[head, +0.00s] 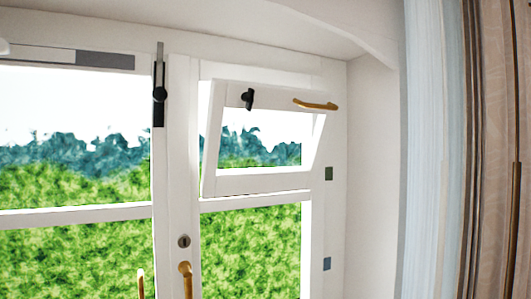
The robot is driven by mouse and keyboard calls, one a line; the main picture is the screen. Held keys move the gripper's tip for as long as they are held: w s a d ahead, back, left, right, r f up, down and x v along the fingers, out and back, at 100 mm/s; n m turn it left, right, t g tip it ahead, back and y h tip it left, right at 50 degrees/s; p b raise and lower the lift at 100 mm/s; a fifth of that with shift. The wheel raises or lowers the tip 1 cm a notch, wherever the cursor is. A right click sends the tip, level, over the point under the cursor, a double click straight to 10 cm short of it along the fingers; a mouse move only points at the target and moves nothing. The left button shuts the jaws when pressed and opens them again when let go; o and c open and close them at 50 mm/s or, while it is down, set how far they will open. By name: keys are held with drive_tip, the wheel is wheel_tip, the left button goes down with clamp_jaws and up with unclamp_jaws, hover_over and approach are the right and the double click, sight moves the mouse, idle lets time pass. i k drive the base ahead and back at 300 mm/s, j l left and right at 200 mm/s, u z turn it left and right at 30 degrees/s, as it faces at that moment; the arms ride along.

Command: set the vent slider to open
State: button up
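A long narrow vent strip (40,54) runs along the top rail of the left window in the head view. A darker grey section (105,61) fills its right end, and a lighter grey section lies left of it. This looks like the vent slider, but I cannot tell which end is its open setting. The strip runs out of the frame on the left. My gripper is not in view.
A black bolt with a metal rod (159,92) stands upright just right of the vent. Brass handles (186,280) sit below. Curtains (433,150) hang right.

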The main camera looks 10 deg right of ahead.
sight(8, 51)
drive_tip(key=u, duration=1.5)
